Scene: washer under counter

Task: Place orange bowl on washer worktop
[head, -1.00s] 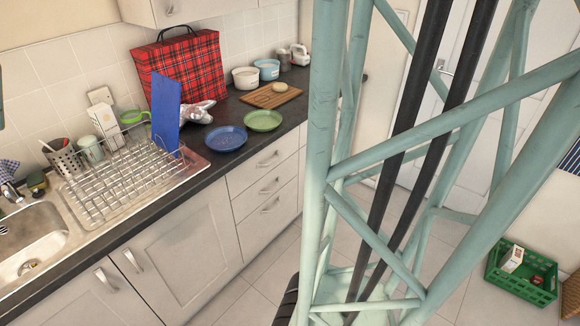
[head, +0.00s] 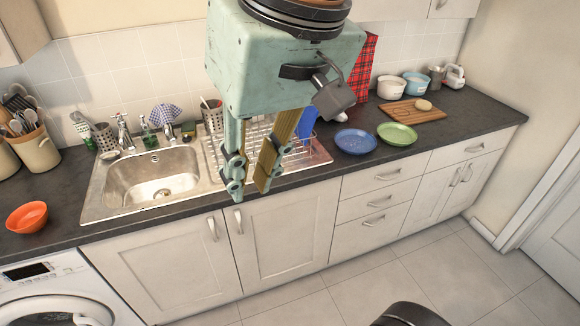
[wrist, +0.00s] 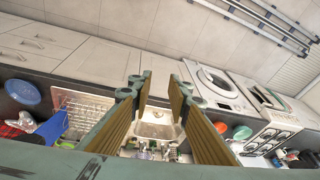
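The orange bowl (head: 27,217) sits upright on the dark worktop (head: 50,243) at the far left of the head view, above the washer (head: 52,296). My gripper (head: 250,190) hangs fingers down in front of the sink and drying rack, well to the right of the bowl. Its two fingers are apart with nothing between them. In the wrist view the open fingers (wrist: 160,85) frame the sink. An orange bowl shape (wrist: 242,132) shows right of them on the counter, near the washer (wrist: 218,88).
The sink (head: 152,180) and drying rack (head: 265,148) lie behind my gripper. Utensil pots (head: 34,148) stand behind the bowl.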

